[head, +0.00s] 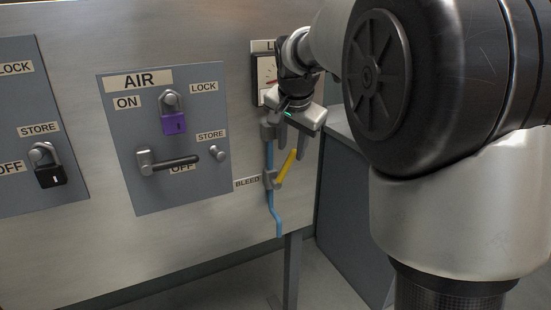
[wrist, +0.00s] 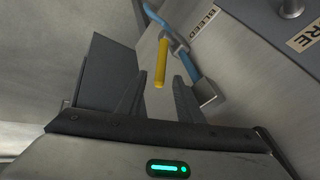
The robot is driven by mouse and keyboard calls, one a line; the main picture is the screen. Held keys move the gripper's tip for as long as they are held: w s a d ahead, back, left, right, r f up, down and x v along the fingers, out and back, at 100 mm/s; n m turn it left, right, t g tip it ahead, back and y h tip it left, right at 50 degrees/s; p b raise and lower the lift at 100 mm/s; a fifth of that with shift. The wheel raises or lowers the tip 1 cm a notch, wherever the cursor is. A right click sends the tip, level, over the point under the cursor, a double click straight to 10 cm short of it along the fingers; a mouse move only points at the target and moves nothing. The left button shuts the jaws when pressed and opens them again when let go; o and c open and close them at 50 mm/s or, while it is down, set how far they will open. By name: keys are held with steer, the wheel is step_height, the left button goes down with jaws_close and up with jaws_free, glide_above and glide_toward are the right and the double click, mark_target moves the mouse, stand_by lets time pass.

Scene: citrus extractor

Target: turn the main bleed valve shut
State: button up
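The bleed valve's yellow handle (head: 286,168) slants up and to the right from a grey valve body (head: 270,179) on a blue pipe, beside the BLEED label (head: 246,182). My gripper (head: 292,144) is just above the handle's free end, fingers pointing down. In the wrist view the yellow handle (wrist: 161,62) appears in the gap between my two dark fingers (wrist: 148,68), which are apart. I see no finger closed on it. Whether the handle's tip is between the fingers or just beyond them, I cannot tell.
The blue pipe (head: 271,212) runs down the metal panel. A gauge (head: 267,72) is behind my wrist. A grey cabinet (head: 345,185) stands at right.

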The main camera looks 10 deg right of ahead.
mark_target(291, 156)
steer(key=b+x, duration=0.1)
steer(key=x, duration=0.5)
jaws_close()
